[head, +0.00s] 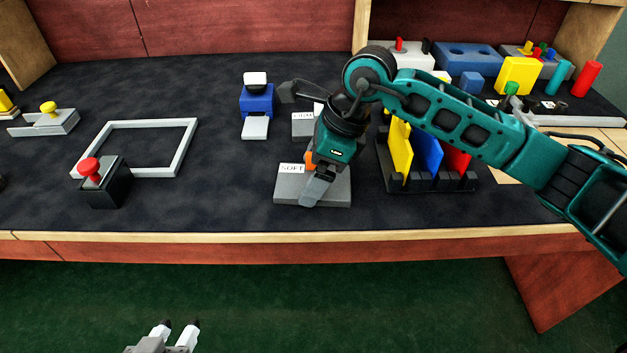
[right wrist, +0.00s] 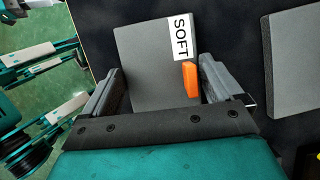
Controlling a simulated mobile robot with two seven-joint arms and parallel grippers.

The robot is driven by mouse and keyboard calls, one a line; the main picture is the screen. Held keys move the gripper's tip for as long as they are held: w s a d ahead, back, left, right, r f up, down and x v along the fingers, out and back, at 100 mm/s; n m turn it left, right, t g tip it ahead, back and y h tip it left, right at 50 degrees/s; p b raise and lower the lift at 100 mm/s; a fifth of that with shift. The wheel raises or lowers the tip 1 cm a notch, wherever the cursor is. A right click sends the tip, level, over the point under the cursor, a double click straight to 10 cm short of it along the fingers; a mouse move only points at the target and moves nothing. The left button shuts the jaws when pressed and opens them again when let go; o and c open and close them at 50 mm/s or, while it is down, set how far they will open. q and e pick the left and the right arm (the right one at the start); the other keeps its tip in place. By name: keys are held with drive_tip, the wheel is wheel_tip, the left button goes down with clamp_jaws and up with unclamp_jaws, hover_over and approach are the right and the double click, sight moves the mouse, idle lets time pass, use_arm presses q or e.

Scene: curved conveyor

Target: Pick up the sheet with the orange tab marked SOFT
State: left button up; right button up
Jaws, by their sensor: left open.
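The grey sheet (head: 340,190) with a white SOFT label lies flat near the front of the dark bench top. It also shows in the right wrist view (right wrist: 145,60). Its upright orange tab (right wrist: 190,80) shows between my right gripper's fingers, closer to the right-hand one; in the head view the tab is mostly hidden by my gripper. My right gripper (head: 318,188) is over the sheet, and its fingers (right wrist: 160,85) are apart with nothing held. My left gripper (head: 178,328) is open and empty, low in front of the bench.
A second grey sheet (head: 303,126) lies behind, its label partly hidden. A black rack (head: 431,183) with yellow, blue and red panels stands close on the right. A blue device (head: 257,99), a grey frame (head: 136,124) and a black box with red knob (head: 107,185) are left.

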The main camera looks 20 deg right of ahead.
drive_tip(key=c, duration=0.4)
drive_tip(key=shift+o, duration=0.2)
drive_tip(key=shift+r, duration=0.15)
